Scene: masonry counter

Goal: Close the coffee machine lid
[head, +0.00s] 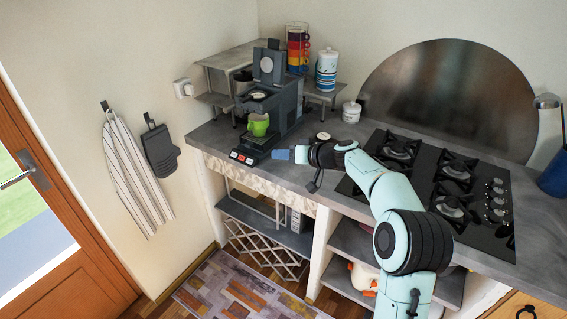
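The coffee machine (289,108) is a dark grey box at the left end of the counter. Its lid (267,66) stands open, upright above the machine's top, with a round light disc on its face. A green cup (258,126) sits at the machine's front, under the spout. My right gripper (280,154) is low in front of the machine, near the counter's front edge, well below the lid and apart from it. Its blue fingertips overlap in this view, so their opening is hidden. My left gripper is out of view.
A gas hob (425,167) fills the counter to the right. Stacked colored cups (298,48) and a striped canister (327,70) stand behind the machine on small shelves. A white lidded jar (351,112) stands near the hob. The space above the lid looks clear.

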